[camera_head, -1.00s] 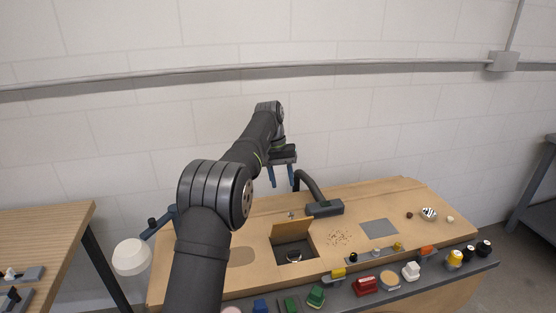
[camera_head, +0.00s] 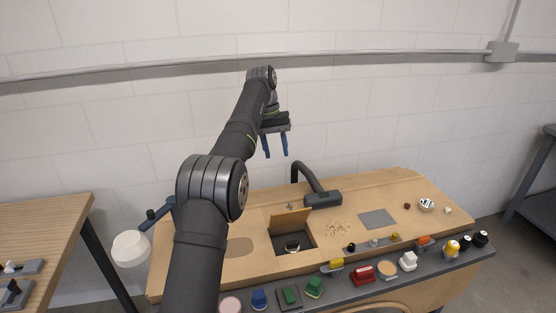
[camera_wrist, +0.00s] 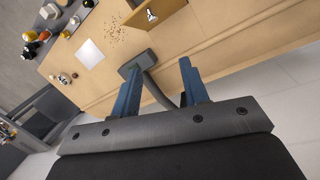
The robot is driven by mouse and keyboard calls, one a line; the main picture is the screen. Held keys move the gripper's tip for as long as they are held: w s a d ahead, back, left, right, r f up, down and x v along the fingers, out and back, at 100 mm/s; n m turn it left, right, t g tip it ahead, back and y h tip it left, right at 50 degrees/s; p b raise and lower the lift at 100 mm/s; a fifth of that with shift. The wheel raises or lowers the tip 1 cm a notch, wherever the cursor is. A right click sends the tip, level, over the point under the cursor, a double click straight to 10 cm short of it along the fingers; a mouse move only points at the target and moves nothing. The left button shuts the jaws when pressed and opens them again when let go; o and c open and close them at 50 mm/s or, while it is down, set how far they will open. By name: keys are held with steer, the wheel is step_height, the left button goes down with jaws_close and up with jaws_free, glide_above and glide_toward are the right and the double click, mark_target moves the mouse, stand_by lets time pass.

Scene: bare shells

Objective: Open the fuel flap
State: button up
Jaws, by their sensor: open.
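The fuel flap (camera_head: 289,219) is a light wooden lid, standing tilted up along the back edge of a dark square recess (camera_head: 281,241) in the wooden panel (camera_head: 240,223). A round dark cap with a pale top (camera_head: 292,246) shows inside the recess. My gripper (camera_head: 277,155) is high above the panel, behind the flap and well clear of it. Its two blue fingers are spread with nothing between them, as the wrist view also shows (camera_wrist: 158,66).
A dark block with a bent hose (camera_head: 322,199) sits behind and right of the flap. A grey square (camera_head: 377,219) and small loose items lie farther right. Several coloured knobs and switches line the front ledge (camera_head: 345,285). The air around my gripper is clear.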

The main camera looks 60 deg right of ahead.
steer(key=a+h, duration=0.1)
steer(key=n+t+h, duration=0.1)
steer(key=n+h, duration=0.1)
steer(key=h, duration=0.3)
glide_toward(288, 204)
steer(key=x, duration=0.8)
steer(key=shift+d+f, duration=0.1)
steer(key=shift+f, duration=0.2)
steer(key=shift+c, duration=0.2)
jaws_close()
